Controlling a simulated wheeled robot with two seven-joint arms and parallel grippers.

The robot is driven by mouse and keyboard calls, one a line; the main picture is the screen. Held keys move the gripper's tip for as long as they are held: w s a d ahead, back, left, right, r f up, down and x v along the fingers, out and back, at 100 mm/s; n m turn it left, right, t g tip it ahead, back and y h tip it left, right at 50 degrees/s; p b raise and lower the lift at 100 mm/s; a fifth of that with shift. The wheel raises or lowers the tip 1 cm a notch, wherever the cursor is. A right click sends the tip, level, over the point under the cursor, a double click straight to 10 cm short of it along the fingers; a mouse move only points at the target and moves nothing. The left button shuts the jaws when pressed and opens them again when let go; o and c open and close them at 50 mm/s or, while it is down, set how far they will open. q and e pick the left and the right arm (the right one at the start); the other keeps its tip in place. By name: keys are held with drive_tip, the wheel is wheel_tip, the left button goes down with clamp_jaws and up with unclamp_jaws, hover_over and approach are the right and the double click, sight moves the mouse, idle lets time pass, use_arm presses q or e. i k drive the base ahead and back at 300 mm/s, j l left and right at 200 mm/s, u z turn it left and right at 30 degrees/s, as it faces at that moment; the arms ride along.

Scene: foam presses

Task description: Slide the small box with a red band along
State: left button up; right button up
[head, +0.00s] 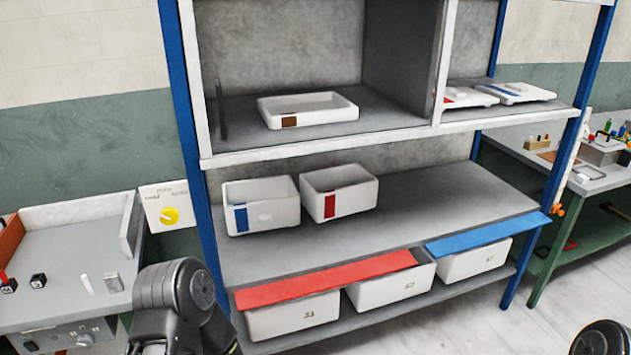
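A small white open box with a red band (356,203) on its front stands on the lower shelf (420,220). A similar white box with a blue band (268,216) stands just left of it, with a narrow gap or none between them. Black parts of my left arm show at the lower left, in front of the rack. A bit of my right arm shows at the bottom right corner. The fingers of both grippers are out of view. Nothing touches the red-band box from my side.
The shelf right of the red-band box is clear. Below the shelf front are white bins, with a red strip (325,279) and a blue strip (488,237) above them. A shallow tray (330,112) stands on the upper shelf. Blue posts (190,120) frame the rack.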

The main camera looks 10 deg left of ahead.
sight(334, 192)
drive_tip(key=i+l+u, duration=0.3)
drive_tip(key=i+l, duration=0.55)
drive_tip(key=i, duration=0.15)
drive_tip(key=i+l+u, duration=0.3)
drive_tip(key=i+l, duration=0.6)
drive_tip(key=l, duration=0.2)
